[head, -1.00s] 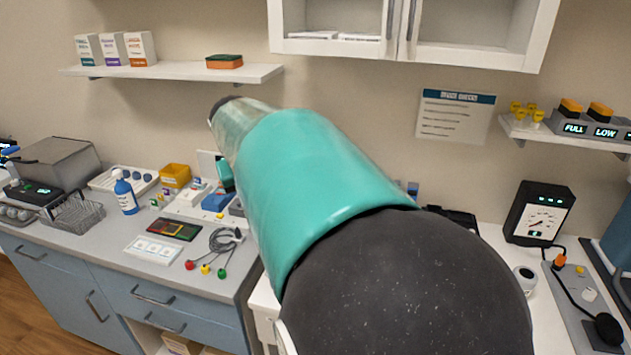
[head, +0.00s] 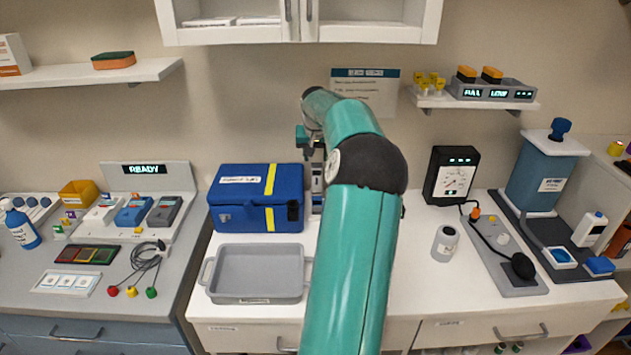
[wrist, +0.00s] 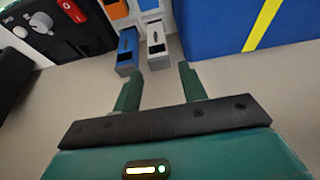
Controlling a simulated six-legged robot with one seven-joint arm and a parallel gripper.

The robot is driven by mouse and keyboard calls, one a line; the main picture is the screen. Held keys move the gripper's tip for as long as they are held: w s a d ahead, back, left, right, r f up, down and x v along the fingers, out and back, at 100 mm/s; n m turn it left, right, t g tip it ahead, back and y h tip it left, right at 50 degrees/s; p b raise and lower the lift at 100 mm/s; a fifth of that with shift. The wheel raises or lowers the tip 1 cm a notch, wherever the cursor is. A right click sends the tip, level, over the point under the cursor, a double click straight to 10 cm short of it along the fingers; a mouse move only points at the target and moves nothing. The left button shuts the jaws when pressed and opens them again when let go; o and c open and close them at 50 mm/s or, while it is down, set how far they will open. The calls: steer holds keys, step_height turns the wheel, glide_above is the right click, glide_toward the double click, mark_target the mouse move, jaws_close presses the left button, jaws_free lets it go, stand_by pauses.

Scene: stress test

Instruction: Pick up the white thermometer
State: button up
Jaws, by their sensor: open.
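In the wrist view, a narrow white piece (wrist: 158,47) with a dark slot, possibly the white thermometer, stands beside a similar blue piece (wrist: 127,48). My gripper (wrist: 160,72) is open and empty. The white piece lies just beyond the gap between its fingertips, apart from them. In the head view, my gripper (head: 304,142) is over the back of the white counter, right of the blue case. My arm hides most of what stands below it.
A blue case with a yellow band (head: 256,198) stands close left of my gripper, behind a grey tray (head: 256,292). A black gauge box (head: 452,176) and a white jar (head: 445,243) are to the right. Left is a READY dock (head: 150,176) with white, blue and grey devices.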

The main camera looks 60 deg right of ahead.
mark_target(317, 172)
steer(key=x, duration=1)
steer(key=shift+s+d, duration=0.1)
steer(key=c, duration=0.7)
steer(key=shift+c, duration=0.2)
steer(key=shift+r, duration=0.1)
